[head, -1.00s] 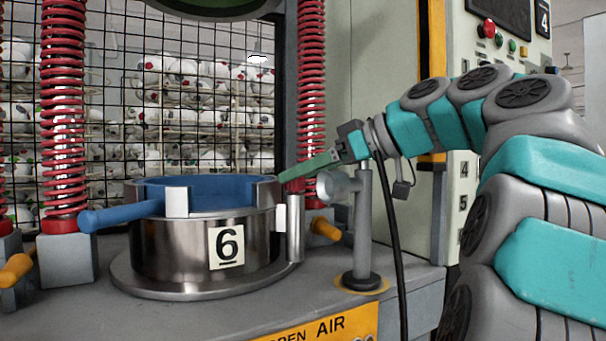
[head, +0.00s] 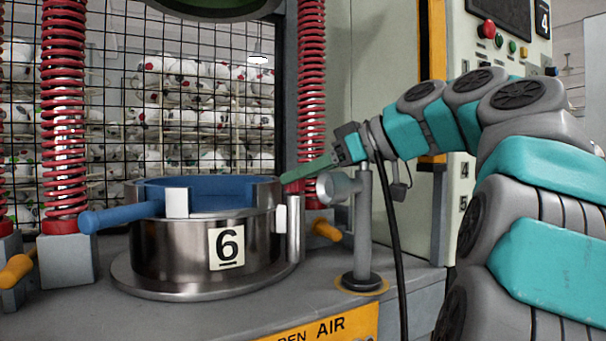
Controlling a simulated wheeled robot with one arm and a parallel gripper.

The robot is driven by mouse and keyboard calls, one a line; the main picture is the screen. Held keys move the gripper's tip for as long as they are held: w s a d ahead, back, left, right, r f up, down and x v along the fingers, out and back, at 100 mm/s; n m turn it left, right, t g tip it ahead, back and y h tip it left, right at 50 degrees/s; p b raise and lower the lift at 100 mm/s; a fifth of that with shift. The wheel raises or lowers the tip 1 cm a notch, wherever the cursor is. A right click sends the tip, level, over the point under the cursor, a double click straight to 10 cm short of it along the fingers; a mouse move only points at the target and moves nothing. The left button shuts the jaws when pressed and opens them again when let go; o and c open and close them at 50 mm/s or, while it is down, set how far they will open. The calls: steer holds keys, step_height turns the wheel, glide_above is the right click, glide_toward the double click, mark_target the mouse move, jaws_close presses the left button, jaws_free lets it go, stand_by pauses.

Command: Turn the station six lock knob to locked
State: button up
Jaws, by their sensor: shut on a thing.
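The station six ring (head: 178,256) is a round steel pot marked 6, with a blue inside and a blue handle (head: 125,215) to the left. A steel post (head: 295,235) stands against its right side, with a small white tab (head: 281,219) beside it. My gripper (head: 288,179) comes in from the right with green fingers closed. Its tips are at the right rim, just above the post. What is between the tips, seemingly the lock knob, is small and mostly hidden by the fingers. I cannot read the knob's setting.
A grey stand with a round head (head: 338,186) rises just below and right of my fingers. A black cable (head: 395,230) hangs beside it. Red springs (head: 62,120) flank the pot. A wire mesh stands behind, with balls on racks beyond it.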

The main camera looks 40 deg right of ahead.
jaws_close()
steer(key=shift+a+f+m+h+b, duration=0.25)
steer(key=shift+m+h+b, duration=0.25)
steer(key=shift+h+b, duration=0.15)
steer(key=shift+a+m+t+h+b, duration=0.1)
steer(key=shift+m+t+h+b, duration=0.25)
steer(key=shift+m+b, duration=0.1)
steer(key=shift+m+h+b, duration=0.4)
steer(key=shift+m+h, duration=0.25)
steer(key=shift+h, duration=0.15)
steer(key=shift+r+m+h, duration=0.2)
steer(key=shift+m+h, duration=0.6)
steer(key=shift+h, duration=0.2)
steer(key=o, duration=1.1)
jaws_free()
